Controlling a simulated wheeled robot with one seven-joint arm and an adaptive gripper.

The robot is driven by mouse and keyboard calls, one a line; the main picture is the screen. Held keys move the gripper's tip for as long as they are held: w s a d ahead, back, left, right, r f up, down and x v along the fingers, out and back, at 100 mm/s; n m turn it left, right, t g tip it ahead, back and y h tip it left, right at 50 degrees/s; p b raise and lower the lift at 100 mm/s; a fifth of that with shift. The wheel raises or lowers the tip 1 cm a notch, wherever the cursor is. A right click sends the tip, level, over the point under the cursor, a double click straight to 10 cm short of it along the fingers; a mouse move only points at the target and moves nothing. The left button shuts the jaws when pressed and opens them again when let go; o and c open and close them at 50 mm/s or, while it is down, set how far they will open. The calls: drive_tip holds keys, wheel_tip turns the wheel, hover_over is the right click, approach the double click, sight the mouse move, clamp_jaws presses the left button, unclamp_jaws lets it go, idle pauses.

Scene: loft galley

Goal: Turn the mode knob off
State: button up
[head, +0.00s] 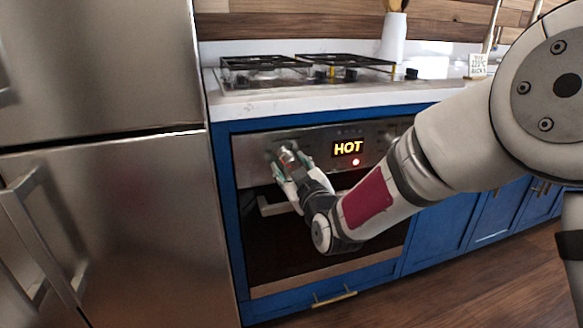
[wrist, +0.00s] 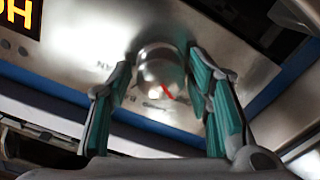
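The mode knob (wrist: 160,72) is a round, shiny metal knob on the oven's steel front panel. A red pointer line on its face slants toward the lower right in the wrist view. In the head view the knob (head: 287,155) shows partly behind my fingers. My gripper (wrist: 162,88) is open, with its green-padded fingers on either side of the knob. A gap shows between the left finger and the knob; the right finger is very close, and I cannot tell whether it touches. The knob's markings are blurred.
A lit "HOT" display (head: 348,148) and a red light (head: 356,162) are right of the knob. The oven handle (head: 272,208) runs below. A steel fridge (head: 120,220) stands close on the left. The gas hob (head: 300,72) is above on the counter.

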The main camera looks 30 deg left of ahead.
drive_tip(key=shift+s, duration=0.1)
drive_tip(key=v, duration=1.2)
idle(0.4)
